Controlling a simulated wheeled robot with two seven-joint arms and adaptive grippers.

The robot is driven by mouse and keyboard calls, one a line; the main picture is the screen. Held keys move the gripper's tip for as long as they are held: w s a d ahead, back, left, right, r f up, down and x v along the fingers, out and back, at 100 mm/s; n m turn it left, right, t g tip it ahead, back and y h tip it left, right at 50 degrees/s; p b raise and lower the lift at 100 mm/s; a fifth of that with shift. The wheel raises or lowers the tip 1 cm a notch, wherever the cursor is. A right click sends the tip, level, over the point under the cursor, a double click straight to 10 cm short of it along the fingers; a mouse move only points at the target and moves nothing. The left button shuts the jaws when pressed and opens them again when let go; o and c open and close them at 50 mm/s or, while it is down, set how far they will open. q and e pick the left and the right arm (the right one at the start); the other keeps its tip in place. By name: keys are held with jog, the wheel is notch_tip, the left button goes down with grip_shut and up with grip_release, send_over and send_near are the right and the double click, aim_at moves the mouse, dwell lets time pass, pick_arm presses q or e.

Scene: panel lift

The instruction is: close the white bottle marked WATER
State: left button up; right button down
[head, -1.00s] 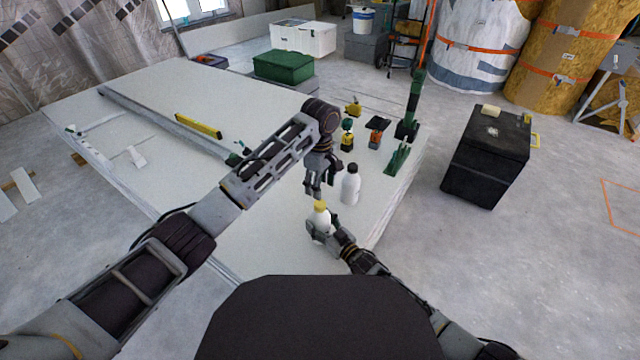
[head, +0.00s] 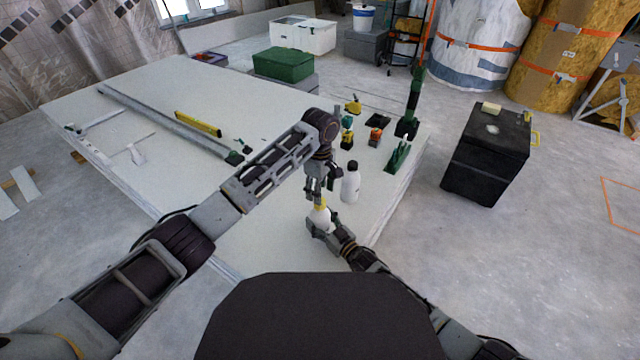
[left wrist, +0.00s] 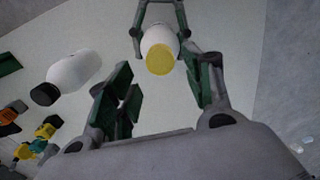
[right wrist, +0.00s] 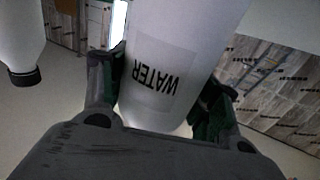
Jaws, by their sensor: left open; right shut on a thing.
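The white bottle marked WATER (right wrist: 165,75) shows large in the right wrist view, between my right gripper's fingers. In the head view the bottle (head: 320,216) stands near the panel stack's front edge, and my right gripper (head: 320,226) is shut on it from the front. Its yellow cap (left wrist: 160,59) is on top in the left wrist view; how tightly it sits I cannot tell. My left gripper (head: 317,195) points down just above the cap. In the left wrist view its open fingers (left wrist: 160,90) are on either side below the cap, apart from it.
A second white bottle with a black cap (head: 350,182) stands close by to the right; it also shows in the left wrist view (left wrist: 75,70). Small tools, a green clamp (head: 398,156) and a yellow level (head: 198,124) lie on the white panels (head: 180,90). A black box (head: 486,155) stands right.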

pick_arm(q)
jog(key=shift+f, duration=2.4)
